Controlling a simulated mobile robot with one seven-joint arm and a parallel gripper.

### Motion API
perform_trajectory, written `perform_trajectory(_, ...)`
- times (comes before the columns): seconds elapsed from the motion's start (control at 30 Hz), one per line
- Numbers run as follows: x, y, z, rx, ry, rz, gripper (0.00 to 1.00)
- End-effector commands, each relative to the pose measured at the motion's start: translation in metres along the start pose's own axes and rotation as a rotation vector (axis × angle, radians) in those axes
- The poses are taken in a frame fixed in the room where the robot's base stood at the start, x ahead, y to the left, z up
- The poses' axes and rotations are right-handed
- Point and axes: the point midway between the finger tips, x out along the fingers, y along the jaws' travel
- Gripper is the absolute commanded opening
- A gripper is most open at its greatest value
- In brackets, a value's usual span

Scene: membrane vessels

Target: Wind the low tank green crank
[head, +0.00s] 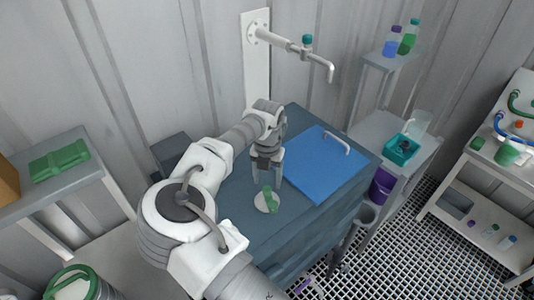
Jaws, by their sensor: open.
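The green crank (270,203) stands on a round pale disc (259,205) on the top of a low dark blue-grey tank (240,224). My gripper (265,180) points down right over the crank. Its jaws are open, with the crank's upper end at or just below the fingertips. I cannot tell whether the fingers touch it. The gripper and wrist hide the area just behind the crank.
A blue lid (320,170) with a pale handle (337,143) lies to the right of the crank. A wall tap (300,45) reaches out behind the tank. A shelf with bottles (391,45) stands right. A side table with a green object (59,160) stands left.

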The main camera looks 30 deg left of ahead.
Motion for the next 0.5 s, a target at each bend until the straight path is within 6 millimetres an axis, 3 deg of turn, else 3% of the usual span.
perform_trajectory(0.3,-0.081,0.0,0.001,-0.001,-0.003,0.0,0.66)
perform_trajectory(0.5,-0.119,0.0,0.0,-0.001,-0.002,0.0,0.66)
